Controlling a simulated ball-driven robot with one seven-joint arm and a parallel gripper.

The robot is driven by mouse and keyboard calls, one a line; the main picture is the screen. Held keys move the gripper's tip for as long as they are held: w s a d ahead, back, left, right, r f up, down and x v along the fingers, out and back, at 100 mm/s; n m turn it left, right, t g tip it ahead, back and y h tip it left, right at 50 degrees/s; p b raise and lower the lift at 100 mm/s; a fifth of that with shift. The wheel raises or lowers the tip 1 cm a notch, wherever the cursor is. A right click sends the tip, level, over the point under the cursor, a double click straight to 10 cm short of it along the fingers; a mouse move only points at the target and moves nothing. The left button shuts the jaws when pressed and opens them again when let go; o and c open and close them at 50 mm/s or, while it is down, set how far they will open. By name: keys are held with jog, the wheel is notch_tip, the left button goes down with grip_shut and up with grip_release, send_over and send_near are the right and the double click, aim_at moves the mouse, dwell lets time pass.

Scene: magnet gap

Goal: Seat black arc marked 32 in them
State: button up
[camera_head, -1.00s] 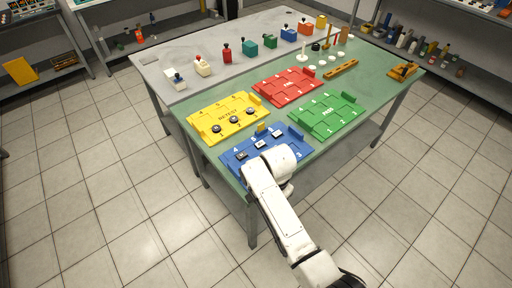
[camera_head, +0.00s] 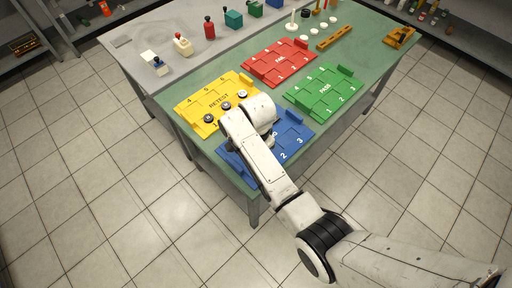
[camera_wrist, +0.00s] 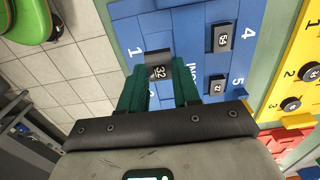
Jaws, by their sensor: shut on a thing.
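The black arc marked 32 (camera_wrist: 158,67) is between the green fingertips of my gripper (camera_wrist: 159,82) in the wrist view. My gripper is shut on it, over the blue board (camera_wrist: 189,42), near the printed 1. I cannot tell whether the piece touches the board. Two other dark pieces with white number labels sit on the blue board, one by the 4 (camera_wrist: 222,38) and one by the 5 (camera_wrist: 216,86). In the head view my arm covers much of the blue board (camera_head: 298,133), and my gripper and the held piece are hidden. No magnet gap is clearly visible.
The yellow RETEST board (camera_head: 190,104) carries several round dark pieces. The red FAIL board (camera_head: 268,62) and green PASS board (camera_head: 318,92) lie beyond. White discs (camera_head: 311,37), an orange bar (camera_head: 334,37) and an orange fixture (camera_head: 398,37) stand farther back on the green table.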

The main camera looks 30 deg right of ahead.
jog(key=shift+r+p, duration=0.1)
jog(key=shift+p, duration=0.25)
jog(key=shift+f+b, duration=2.05)
jog(key=shift+f, duration=0.85)
jog(key=shift+f, duration=0.15)
jog(key=o, duration=1)
jog(key=c, duration=0.5)
jog(key=shift+o, duration=0.2)
notch_tip(320, 180, up, 5)
jog(key=p, duration=0.4)
jog(key=shift+f, duration=0.2)
